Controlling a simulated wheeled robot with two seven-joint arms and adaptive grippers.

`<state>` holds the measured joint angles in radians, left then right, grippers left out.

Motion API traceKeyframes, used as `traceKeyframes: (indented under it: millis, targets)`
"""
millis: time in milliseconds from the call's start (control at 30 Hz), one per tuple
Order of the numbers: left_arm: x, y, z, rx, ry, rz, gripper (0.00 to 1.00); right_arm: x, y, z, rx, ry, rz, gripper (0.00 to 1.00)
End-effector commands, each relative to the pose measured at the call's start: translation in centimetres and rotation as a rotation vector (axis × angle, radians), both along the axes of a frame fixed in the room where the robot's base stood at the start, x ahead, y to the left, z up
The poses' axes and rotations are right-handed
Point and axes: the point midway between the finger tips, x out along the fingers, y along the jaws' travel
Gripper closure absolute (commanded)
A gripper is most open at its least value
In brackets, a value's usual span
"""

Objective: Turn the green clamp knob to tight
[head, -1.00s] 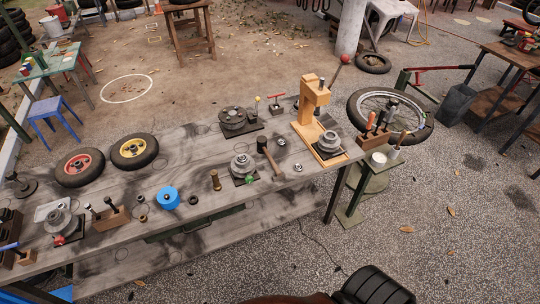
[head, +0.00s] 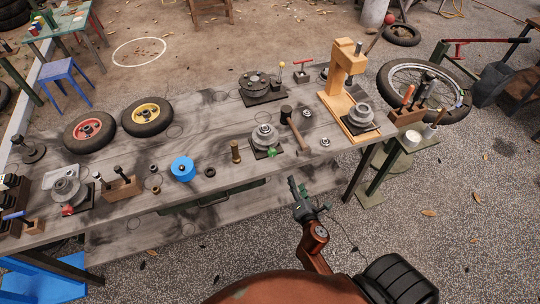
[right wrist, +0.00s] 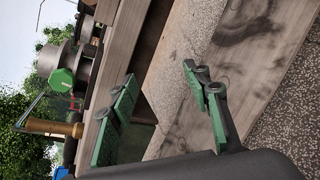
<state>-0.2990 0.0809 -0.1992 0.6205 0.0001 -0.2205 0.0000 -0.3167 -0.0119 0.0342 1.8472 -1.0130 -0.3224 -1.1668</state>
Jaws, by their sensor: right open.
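The green clamp knob (head: 272,153) sits at the front foot of a grey stepped pulley (head: 265,137) on a dark base plate, near the front edge of the workbench. My left gripper is not in view.
A hammer (head: 293,125) lies right of the pulley and a brass cylinder (head: 235,151) stands left of it. A wooden press (head: 346,78) stands at the right end. A similar pulley with a red knob (head: 68,210) is far left. A lower shelf (head: 150,238) runs under the bench.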

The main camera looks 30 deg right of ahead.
Motion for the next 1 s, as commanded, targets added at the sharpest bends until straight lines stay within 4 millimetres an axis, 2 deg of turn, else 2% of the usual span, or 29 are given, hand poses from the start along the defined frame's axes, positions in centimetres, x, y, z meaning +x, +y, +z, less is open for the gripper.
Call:
traceKeyframes:
  millis: [33, 100, 200, 300, 400, 567, 800, 1000]
  targets:
    - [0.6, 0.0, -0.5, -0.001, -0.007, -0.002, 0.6, 1.0, 0.5, 2.8, -0.15, -0.015, 0.048, 0.56]
    - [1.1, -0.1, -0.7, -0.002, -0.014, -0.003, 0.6, 2.1, 1.4, 5.9, -0.356, -0.014, 0.115, 0.56]
    - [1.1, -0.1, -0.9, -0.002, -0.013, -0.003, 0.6, 3.4, 3.2, 8.8, -0.608, -0.003, 0.195, 0.56]
    - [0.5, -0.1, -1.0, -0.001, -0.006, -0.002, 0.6, 4.2, 4.7, 10.3, -0.794, 0.014, 0.255, 0.56]
    - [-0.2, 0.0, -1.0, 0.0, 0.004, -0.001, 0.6, 4.8, 5.6, 11.0, -0.895, 0.024, 0.288, 0.56]
    - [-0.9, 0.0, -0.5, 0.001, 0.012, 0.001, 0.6, 6.5, 5.5, 11.4, -0.926, 0.026, 0.296, 0.56]
    - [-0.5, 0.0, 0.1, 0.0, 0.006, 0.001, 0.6, 10.2, 4.6, 11.3, -0.921, 0.026, 0.296, 0.56]
    - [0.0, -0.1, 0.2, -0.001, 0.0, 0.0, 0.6, 12.1, 4.1, 11.1, -0.919, 0.028, 0.296, 0.56]
